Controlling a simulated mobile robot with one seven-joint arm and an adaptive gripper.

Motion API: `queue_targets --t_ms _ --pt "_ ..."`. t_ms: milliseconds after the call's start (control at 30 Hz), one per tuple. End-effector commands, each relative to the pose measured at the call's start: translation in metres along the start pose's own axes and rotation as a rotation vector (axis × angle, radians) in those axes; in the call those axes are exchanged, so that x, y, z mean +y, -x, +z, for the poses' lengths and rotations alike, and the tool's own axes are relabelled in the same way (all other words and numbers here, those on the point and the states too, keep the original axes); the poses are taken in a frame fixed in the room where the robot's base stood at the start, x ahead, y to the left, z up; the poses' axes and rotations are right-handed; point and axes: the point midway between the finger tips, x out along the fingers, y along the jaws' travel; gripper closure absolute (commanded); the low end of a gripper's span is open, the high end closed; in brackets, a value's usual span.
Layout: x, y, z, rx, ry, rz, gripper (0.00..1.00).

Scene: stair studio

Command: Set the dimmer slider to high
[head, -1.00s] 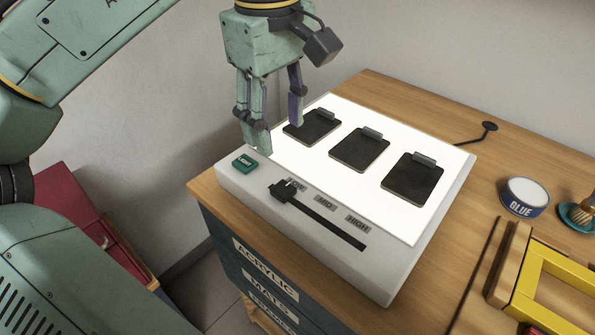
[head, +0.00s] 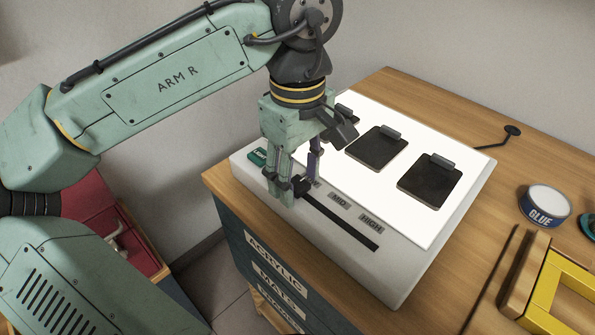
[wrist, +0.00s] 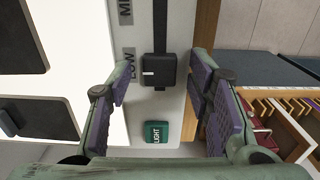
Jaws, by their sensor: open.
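The dimmer slider's black knob (wrist: 158,70) sits at the LOW end of its dark track. In the wrist view it lies between my two open fingers, with a gap on both sides. In the head view my gripper (head: 298,190) is down over the LOW end and partly hides the knob (head: 301,184). The track (head: 340,222) runs from there past the MID label (head: 340,199) to the HIGH label (head: 371,222). The track is on the front edge of a white light box (head: 400,270).
A green LIGHT button (wrist: 156,132) is beside the LOW end. Dark clip pads (head: 429,182) lie on the glowing panel. A glue tin (head: 543,206) and a yellow frame (head: 560,290) are on the wooden desk to the right. The track toward HIGH is clear.

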Motion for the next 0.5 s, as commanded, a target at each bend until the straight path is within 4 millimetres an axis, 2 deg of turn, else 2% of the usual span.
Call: queue_targets --t_ms 233,500 --pt "0.0000 -0.0006 -0.0001 0.000 0.000 0.000 0.54" --pt "0.0000 -0.0003 -0.0002 0.000 0.000 0.000 0.72"
